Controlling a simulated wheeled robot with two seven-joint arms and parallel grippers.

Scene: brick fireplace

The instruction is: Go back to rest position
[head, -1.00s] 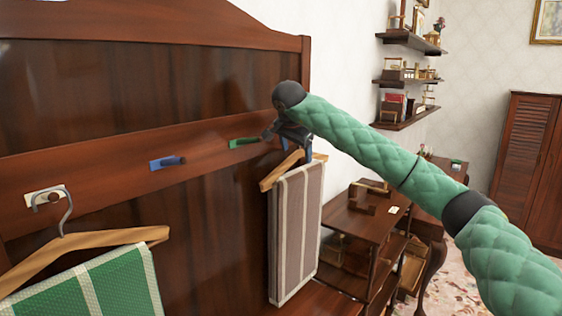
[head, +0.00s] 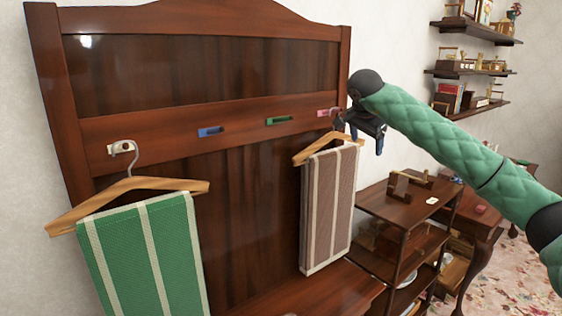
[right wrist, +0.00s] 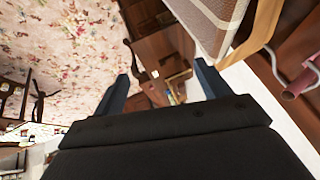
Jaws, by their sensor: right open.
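My right gripper (head: 368,132) is open and empty, just right of the rack's right-hand pink peg (head: 327,112). A wooden hanger (head: 322,150) with a brown striped towel (head: 328,210) hangs below that peg. In the right wrist view, the two fingers of my right gripper (right wrist: 161,72) stand apart with nothing between them. The towel (right wrist: 212,22), the hanger (right wrist: 262,28) and its hook around the pink peg (right wrist: 295,88) show to their right, apart from the fingers. My left gripper is not in view.
A green striped towel (head: 145,255) hangs on another hanger (head: 125,186) at the left peg. Blue (head: 210,131) and green (head: 279,120) tagged places on the rack board are empty. A wooden shelf unit (head: 405,205) stands at right, below my arm. Wall shelves (head: 470,72) are behind.

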